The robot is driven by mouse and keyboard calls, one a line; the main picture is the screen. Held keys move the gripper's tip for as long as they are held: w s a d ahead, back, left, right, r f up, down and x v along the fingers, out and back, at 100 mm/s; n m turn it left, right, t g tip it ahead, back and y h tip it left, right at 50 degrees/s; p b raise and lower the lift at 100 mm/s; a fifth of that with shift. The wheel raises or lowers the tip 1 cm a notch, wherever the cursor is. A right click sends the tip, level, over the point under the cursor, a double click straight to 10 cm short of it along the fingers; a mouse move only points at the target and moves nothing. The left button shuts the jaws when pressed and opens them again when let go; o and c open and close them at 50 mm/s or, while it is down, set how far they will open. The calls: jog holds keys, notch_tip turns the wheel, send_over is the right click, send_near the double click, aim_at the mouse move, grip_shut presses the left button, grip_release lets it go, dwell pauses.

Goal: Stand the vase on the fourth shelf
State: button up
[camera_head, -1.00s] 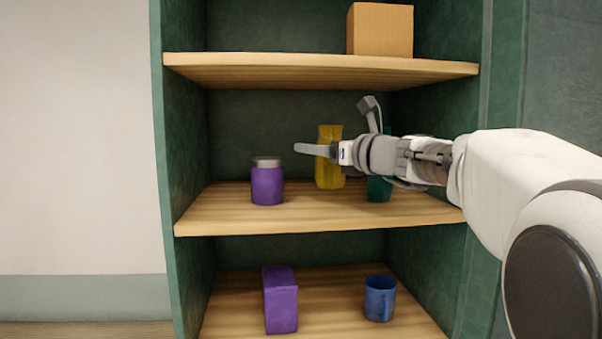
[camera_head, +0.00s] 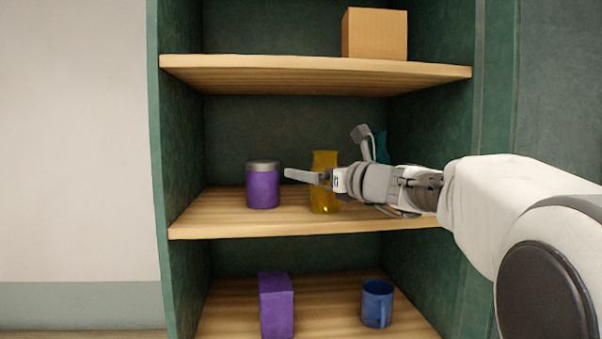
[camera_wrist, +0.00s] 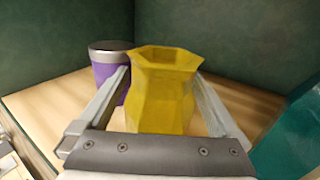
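The yellow faceted vase (camera_head: 325,190) is upright at the middle visible shelf (camera_head: 215,220), right of a purple jar. I cannot tell whether its base touches the board. My gripper (camera_head: 308,177) comes in from the right at the vase's height. In the wrist view, the vase (camera_wrist: 163,100) sits between the two fingers (camera_wrist: 163,75), which lie against its sides. The vase's open mouth faces up and its lower part is hidden by the gripper body.
The purple jar (camera_head: 263,185) with a grey lid stands close on the left. A teal object (camera_head: 382,147) is partly hidden behind my arm. A tan box (camera_head: 375,35) is on the shelf above; a purple box (camera_head: 276,308) and blue mug (camera_head: 377,303) are below.

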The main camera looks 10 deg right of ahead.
jog(key=shift+r, duration=0.15)
jog(key=v, duration=1.2)
jog(key=s+a+f+n+g+h+p, duration=0.25)
jog(key=s+a+f+n+g, duration=0.55)
jog(key=s+f+n, duration=0.6)
jog(key=s+d+f+n+g+h+p, duration=0.2)
jog(key=s+d+f+n+h, duration=0.2)
jog(key=s+f+n, duration=0.5)
jog(key=s+n+h, duration=0.2)
jog(key=n, duration=0.5)
jog(key=shift+s, duration=0.35)
